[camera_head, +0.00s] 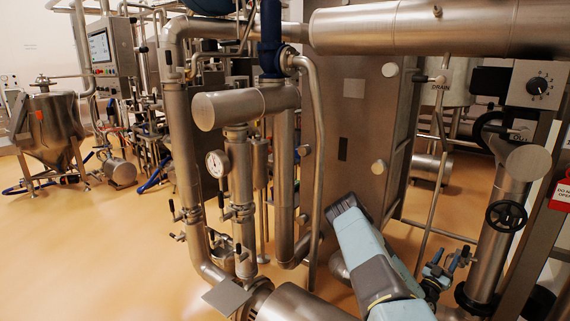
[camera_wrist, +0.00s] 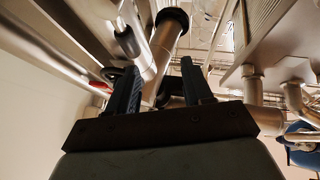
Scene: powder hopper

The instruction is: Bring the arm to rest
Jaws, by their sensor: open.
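In the wrist view my gripper (camera_wrist: 160,85) has its two dark fingers apart, with a clear gap and nothing held between them. The fingers point up past a steel pipe (camera_wrist: 165,45) with a black end; I cannot tell if they touch it. In the head view my teal and grey arm (camera_head: 368,250) is bent low at the lower middle right, in front of the steel cabinet. Small dark and blue parts beside it look like my gripper, close to the upright pipe with a handwheel.
The steel cabinet (camera_head: 365,130) stands behind my arm. A black handwheel (camera_head: 506,216) sits on the right pipe, near a red tag (camera_head: 561,194). A pressure gauge (camera_head: 217,163) and piping fill the middle. A thick pipe (camera_head: 420,27) crosses above. Open floor (camera_head: 90,250) lies left.

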